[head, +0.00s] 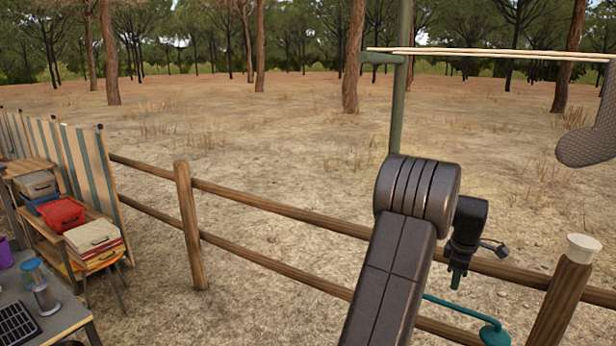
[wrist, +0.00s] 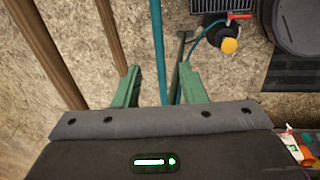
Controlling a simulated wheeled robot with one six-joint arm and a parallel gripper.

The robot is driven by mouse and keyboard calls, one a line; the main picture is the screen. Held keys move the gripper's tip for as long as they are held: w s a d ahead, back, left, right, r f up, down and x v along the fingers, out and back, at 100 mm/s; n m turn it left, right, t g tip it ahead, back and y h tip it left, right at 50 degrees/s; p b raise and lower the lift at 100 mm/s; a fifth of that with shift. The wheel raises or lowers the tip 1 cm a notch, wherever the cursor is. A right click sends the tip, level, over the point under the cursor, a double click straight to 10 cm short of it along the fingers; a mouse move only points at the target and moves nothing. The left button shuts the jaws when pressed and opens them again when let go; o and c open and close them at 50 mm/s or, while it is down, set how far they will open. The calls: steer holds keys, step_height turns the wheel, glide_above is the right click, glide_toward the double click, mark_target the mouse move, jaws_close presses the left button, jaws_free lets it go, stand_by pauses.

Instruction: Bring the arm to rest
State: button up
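My arm (head: 396,240) rises from the bottom of the head view and bends at a ridged joint. My gripper (head: 457,281) hangs from its far end, pointing down, just in front of the wooden fence. In the wrist view my gripper (wrist: 158,76) shows two green fingers set well apart. I see nothing clasped between them. A teal pole (wrist: 158,35) and the ground show through the gap, and the pole appears to lie beyond the fingers.
A rail fence (head: 270,205) runs across, with a white-capped post (head: 580,248) at right. A green pole (head: 398,110) carries lines, and a grey hanging item (head: 592,143) is at right. A table (head: 55,325) and shelf with a red tray (head: 62,213) stand left.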

mark_target(450, 305)
steer(key=f, duration=0.3)
steer(key=w+d+f, duration=0.1)
steer(key=f, duration=0.2)
steer(key=f+p, duration=0.1)
steer(key=f, duration=0.3)
steer(key=shift+w+d, duration=0.15)
steer(key=shift+w, duration=0.25)
steer(key=shift+f, duration=0.45)
steer(key=shift+s+a+m, duration=0.4)
steer(key=shift+s, duration=0.05)
steer(key=shift+r, duration=0.2)
